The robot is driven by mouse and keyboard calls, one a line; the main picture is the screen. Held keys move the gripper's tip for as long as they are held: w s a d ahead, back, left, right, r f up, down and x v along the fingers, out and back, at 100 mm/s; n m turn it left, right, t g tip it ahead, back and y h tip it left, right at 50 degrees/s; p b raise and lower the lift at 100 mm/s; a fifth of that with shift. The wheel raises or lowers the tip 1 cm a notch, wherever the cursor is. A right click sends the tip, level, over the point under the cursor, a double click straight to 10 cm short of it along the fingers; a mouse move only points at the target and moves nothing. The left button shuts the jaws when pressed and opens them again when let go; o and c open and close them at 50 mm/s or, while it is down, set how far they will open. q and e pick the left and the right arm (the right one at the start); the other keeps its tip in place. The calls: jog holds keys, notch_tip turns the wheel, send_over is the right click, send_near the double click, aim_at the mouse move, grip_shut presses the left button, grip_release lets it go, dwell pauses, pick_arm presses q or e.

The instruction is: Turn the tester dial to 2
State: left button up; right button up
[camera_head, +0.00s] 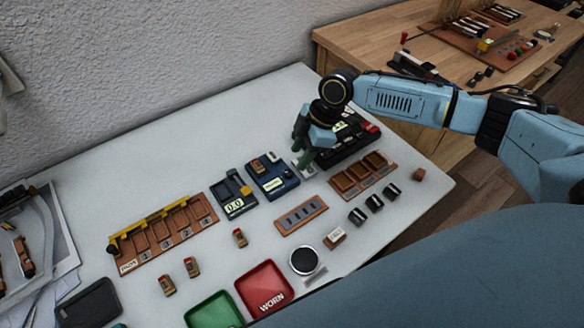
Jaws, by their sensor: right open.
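My right gripper (304,162) is open and points down at the left end of a long black device (345,150) with pale green displays. The gripper and wrist hide part of this device. No dial or its setting can be made out there. A blue device (272,176) with a small pale label stands just left of the gripper, apart from it. A dark grey device (233,194) with a 0.0 display and a yellow part stands further left. I cannot tell for certain which device is the tester. My left gripper is not in view.
A brown rack (160,236) with a yellow bar lies at the left. A brown tray (362,176) and several black blocks sit right of centre. A red WORN tray (264,290) and a green tray (213,312) are in front.

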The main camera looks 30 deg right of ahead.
aim_at(289, 173)
jog(key=x, duration=0.4)
jog(key=shift+a+f+b, duration=0.2)
jog(key=shift+f+b, duration=0.1)
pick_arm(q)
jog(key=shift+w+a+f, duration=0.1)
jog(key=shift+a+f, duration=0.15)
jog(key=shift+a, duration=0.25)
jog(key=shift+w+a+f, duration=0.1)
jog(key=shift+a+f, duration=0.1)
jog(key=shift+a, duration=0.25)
pick_arm(e)
jog(key=shift+a+f, duration=0.25)
jog(key=shift+f, duration=0.3)
jog(key=shift+c, duration=0.4)
